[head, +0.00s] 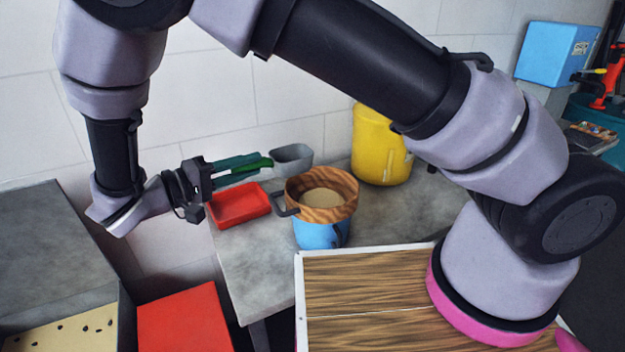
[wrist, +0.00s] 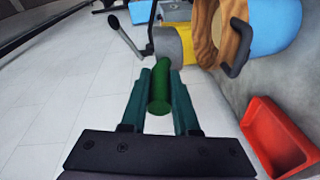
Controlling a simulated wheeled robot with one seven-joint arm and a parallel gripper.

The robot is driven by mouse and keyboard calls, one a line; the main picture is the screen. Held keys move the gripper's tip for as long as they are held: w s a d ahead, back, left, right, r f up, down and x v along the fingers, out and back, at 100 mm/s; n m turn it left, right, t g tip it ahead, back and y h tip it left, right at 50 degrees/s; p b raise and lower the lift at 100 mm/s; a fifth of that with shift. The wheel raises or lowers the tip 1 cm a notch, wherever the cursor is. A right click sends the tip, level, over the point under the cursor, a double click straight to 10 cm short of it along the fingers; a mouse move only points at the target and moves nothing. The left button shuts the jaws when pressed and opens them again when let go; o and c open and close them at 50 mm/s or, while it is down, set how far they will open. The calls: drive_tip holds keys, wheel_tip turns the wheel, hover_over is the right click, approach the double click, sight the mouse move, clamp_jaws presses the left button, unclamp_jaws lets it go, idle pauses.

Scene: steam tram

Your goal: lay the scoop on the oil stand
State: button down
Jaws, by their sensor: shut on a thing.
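My gripper (head: 258,164) has teal fingers shut on the green handle (head: 264,163) of the scoop; it also shows in the wrist view (wrist: 160,88). The scoop's grey head (head: 291,157) points away from the fingers, and it is partly seen in the wrist view (wrist: 167,47). The scoop is in the air above the red tray (head: 238,205), near the wood-banded blue bucket (head: 322,230). No part is labelled as the oil stand; the grey counter (head: 255,260) carries the tray and bucket.
A yellow drum (head: 380,150) stands at the back of the counter. The bucket's dark handle (head: 285,207) sticks out toward the tray. A wooden-topped surface (head: 365,285) is in front. A red panel (head: 185,322) lies lower left. The tray looks empty.

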drive_tip(key=s+a+f+n+t+y, duration=0.45)
drive_tip(key=s+a+f, duration=0.3)
drive_tip(key=a, duration=0.35)
drive_tip(key=s+a+f+n+t+y, duration=0.35)
drive_tip(key=s+a+f+y, duration=0.3)
drive_tip(key=a+f, duration=0.3)
drive_tip(key=shift+n+g+h, duration=0.3)
drive_tip(key=shift+g, duration=0.1)
drive_tip(key=w+d, duration=0.1)
drive_tip(key=d, duration=0.5)
drive_tip(key=w+d+f, duration=0.1)
drive_tip(key=w+d, duration=0.1)
drive_tip(key=d, duration=0.4)
drive_tip(key=w+d+f, duration=0.1)
drive_tip(key=w+d, duration=0.1)
drive_tip(key=d, duration=0.4)
drive_tip(key=shift+f, duration=0.1)
wheel_tip(320, 180, down, 4)
drive_tip(key=shift+f, duration=0.1)
drive_tip(key=shift+d+f, duration=0.2)
drive_tip(key=shift+f, duration=0.15)
drive_tip(key=c, duration=0.7)
unclamp_jaws()
drive_tip(key=shift+o, duration=0.2)
